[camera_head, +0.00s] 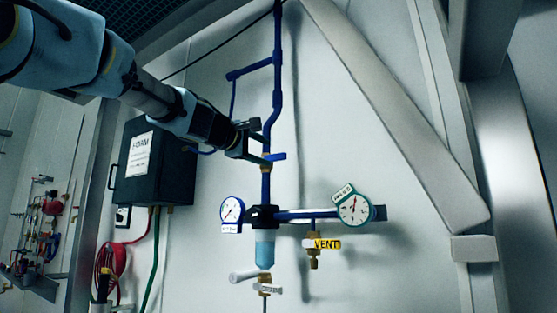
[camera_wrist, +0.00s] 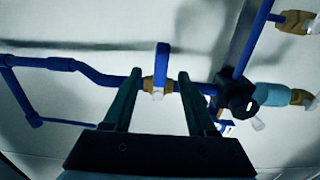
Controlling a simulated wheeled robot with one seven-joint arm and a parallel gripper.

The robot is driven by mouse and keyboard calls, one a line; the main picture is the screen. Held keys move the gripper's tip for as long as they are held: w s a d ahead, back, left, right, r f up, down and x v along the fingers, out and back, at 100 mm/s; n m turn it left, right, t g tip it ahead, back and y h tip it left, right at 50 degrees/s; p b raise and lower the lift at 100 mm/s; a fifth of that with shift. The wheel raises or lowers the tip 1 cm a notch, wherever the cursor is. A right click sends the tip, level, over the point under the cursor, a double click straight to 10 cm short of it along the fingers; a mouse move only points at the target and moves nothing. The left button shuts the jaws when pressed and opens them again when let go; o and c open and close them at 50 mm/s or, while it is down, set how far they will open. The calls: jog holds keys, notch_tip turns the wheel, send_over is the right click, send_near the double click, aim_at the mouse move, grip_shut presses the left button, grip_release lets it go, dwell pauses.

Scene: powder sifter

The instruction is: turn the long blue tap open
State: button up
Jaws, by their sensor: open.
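The long blue tap handle (camera_head: 277,157) sits on a brass valve on the vertical blue pipe. In the head view it points to the right, across the pipe. In the wrist view the blue handle (camera_wrist: 162,65) stands up from the brass valve body (camera_wrist: 150,84), square to the pipe. My gripper (camera_head: 258,142) is open at the valve, coming from the upper left. In the wrist view the fingers of my gripper (camera_wrist: 157,82) appear on either side of the handle and valve, with visible gaps. I cannot tell whether either finger touches it.
A dark FOAM box (camera_head: 150,180) hangs left, near my arm. A diagonal beam (camera_head: 400,115) stands right.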

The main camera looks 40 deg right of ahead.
aim_at(275, 156)
jog(key=p+x, duration=0.4)
jog(key=x, duration=0.4)
jog(key=shift+w+d, duration=0.1)
jog(key=shift+d, duration=0.25)
jog(key=shift+w+d+f, duration=0.1)
jog(key=shift+w+d, duration=0.1)
jog(key=shift+d, duration=0.35)
jog(key=shift+c, duration=0.4)
grip_shut()
